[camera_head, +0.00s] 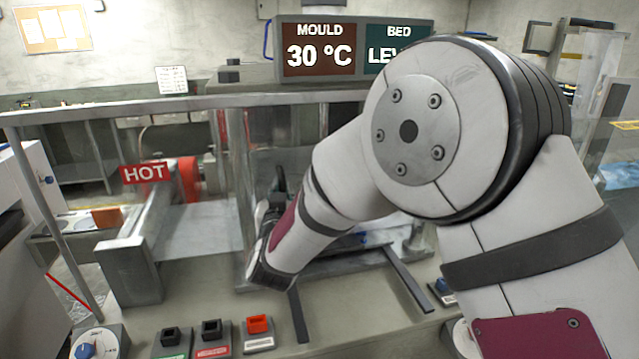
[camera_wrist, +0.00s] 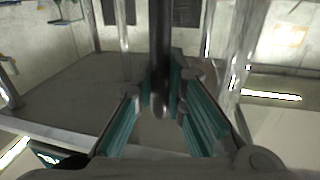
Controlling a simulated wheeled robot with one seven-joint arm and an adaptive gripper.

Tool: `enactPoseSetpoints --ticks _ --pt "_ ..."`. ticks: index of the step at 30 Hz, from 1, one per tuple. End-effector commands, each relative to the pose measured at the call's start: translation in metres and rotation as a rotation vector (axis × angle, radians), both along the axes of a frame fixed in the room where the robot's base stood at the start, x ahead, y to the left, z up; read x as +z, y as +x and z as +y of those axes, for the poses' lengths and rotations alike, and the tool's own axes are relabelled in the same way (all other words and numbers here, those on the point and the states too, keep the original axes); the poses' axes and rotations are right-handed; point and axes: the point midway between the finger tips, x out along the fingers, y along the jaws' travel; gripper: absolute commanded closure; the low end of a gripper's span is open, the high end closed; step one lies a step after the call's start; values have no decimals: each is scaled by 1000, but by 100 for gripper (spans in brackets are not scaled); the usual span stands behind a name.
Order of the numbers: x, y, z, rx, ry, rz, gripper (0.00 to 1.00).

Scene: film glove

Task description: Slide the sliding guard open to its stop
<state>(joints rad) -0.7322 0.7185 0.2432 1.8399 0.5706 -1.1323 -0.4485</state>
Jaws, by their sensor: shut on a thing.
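The sliding guard (camera_head: 287,140) is a clear panel with grey framing under the machine's top beam in the head view. My arm covers much of it, and how far it stands open I cannot tell. In the wrist view a dark upright bar (camera_wrist: 160,40), seemingly the guard's handle, runs down between the teal fingers of my gripper (camera_wrist: 163,88). The gripper is shut on this bar. In the head view my gripper is mostly hidden behind my wrist, beside the grey upright.
A red "HOT" sign (camera_head: 144,173) and a red roller unit (camera_head: 183,180) are at the left. A display (camera_head: 320,56) reads MOULD 30 °C. Push buttons (camera_head: 258,327) and a dial (camera_head: 97,345) line the front ledge. Dark rails (camera_head: 408,280) cross the bench.

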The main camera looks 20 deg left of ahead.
Motion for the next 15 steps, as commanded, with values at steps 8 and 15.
enactPoseSetpoints --ticks 8,15 --pt "1 -35 50 2 0 0 100" --pt "0 -45 66 0 0 0 100"
